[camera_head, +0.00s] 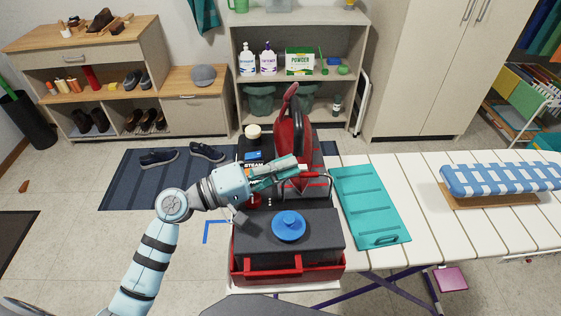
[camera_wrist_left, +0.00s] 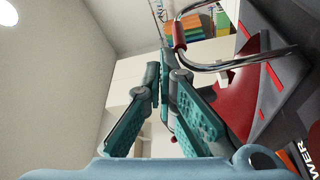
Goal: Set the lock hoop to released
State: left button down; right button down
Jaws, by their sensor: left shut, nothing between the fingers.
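The lock hoop is a bent chrome bar (camera_head: 329,184) with a red sleeve on its end. It sits on the dark steam station (camera_head: 258,183), beside the upright red iron (camera_head: 293,140). My left gripper (camera_head: 299,168) is shut and empty, with its teal fingertips close to the hoop's red end. In the left wrist view, the chrome hoop (camera_wrist_left: 235,66) reaches in from the right, its red sleeve (camera_wrist_left: 179,36) just beyond the fingertips (camera_wrist_left: 166,60). I cannot tell whether they touch. My right gripper is not in view.
A dark box with a blue knob (camera_head: 289,225) sits in a red tray (camera_head: 335,276) in front of the station. A teal panel (camera_head: 370,205) lies to the right on the slatted white board (camera_head: 423,212). A checked blue pad (camera_head: 500,179) lies farther right.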

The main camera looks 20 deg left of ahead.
pick_arm(q)
jog(key=shift+s+d, duration=0.3)
jog(key=shift+s, duration=0.45)
jog(key=shift+s+a, duration=0.1)
jog(key=v, duration=1)
jog(key=shift+s+a+f, duration=0.1)
jog(key=shift+s+a, duration=0.4)
jog(key=shift+a, duration=0.2)
